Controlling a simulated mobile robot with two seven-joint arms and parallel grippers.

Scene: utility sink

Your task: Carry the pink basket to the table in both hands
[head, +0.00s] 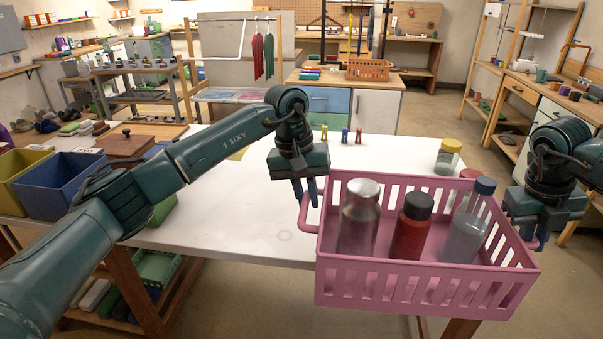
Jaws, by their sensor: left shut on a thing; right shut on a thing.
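The pink basket (420,287) is at the lower right of the head view, over or just in front of the near edge of the white table (250,215). It looks about level, and whether it touches the table cannot be told. It holds a grey metal bottle (358,225), a red bottle with a black cap (410,232) and a clear bottle with a blue cap (467,230), all standing. My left gripper (305,195) is shut on the basket's left handle. My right gripper (536,236) is shut at the basket's right end, its handle mostly hidden.
A blue bin (58,192) and a yellow bin (22,185) stand at the left. A yellow-lidded jar (447,157) and several small coloured items (345,135) stand at the table's back. The table's middle is clear. An orange basket (368,69) sits on a cabinet behind.

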